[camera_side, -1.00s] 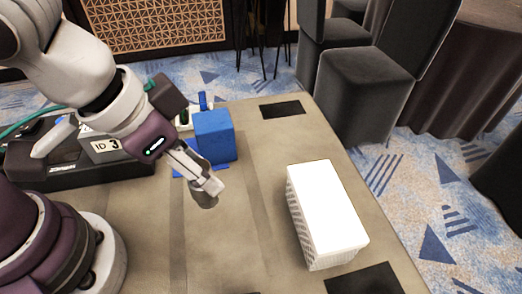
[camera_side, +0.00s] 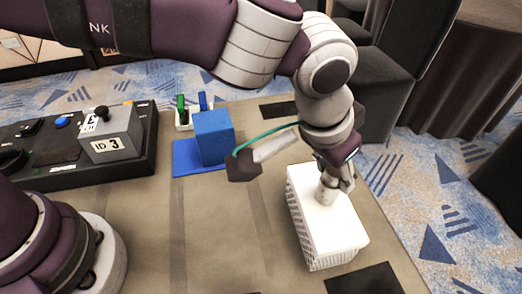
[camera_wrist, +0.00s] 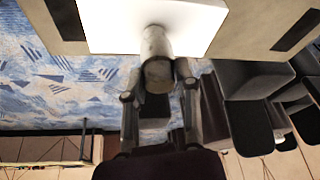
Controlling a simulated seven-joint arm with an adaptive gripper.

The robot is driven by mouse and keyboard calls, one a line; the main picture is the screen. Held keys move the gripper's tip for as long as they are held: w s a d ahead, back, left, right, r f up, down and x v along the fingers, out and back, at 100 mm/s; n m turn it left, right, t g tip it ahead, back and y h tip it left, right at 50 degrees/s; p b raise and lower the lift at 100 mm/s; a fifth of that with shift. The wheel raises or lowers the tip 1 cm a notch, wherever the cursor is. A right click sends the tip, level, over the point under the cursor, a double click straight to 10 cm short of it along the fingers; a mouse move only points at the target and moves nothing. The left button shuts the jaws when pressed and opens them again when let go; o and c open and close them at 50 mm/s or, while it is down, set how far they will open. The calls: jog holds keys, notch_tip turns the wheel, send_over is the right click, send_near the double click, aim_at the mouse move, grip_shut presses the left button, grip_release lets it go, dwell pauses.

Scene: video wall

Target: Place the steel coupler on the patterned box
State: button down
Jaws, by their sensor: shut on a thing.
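The steel coupler (camera_side: 327,190) is a grey metal cylinder, and it also shows in the wrist view (camera_wrist: 157,62). My gripper (camera_side: 338,178) is shut on it, with one finger on each side in the wrist view (camera_wrist: 159,88). The patterned box (camera_side: 318,236) has a plain white top and patterned sides, and stands on the table's right part. Its white top shows in the wrist view (camera_wrist: 190,22). The coupler is over the upper middle of this top, roughly upright in the side view. Its lower end appears at the top surface, but I cannot tell whether it touches.
A blue block (camera_side: 213,138) stands on a blue base left of the box, with a small white holder (camera_side: 190,116) behind it. A black panel (camera_side: 75,150) with a grey "ID 3" unit is at the left. Bare table (camera_side: 225,235) lies between.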

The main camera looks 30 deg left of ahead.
jog(key=shift+f, duration=0.25)
jog(key=c, duration=0.8)
grip_release()
jog(key=v, duration=1.2)
jog(key=w+a+r+n, duration=0.1)
jog(key=a+r+n, duration=0.1)
jog(key=a, duration=1.3)
jog(key=s+a+f+n+t+y, duration=0.1)
jog(key=s+a+f, duration=0.3)
jog(key=s+a, duration=0.4)
jog(key=a+n, duration=0.1)
jog(key=a, duration=0.1)
jog(key=shift+a+n+t+y, duration=0.3)
jog(key=shift+a+y, duration=0.1)
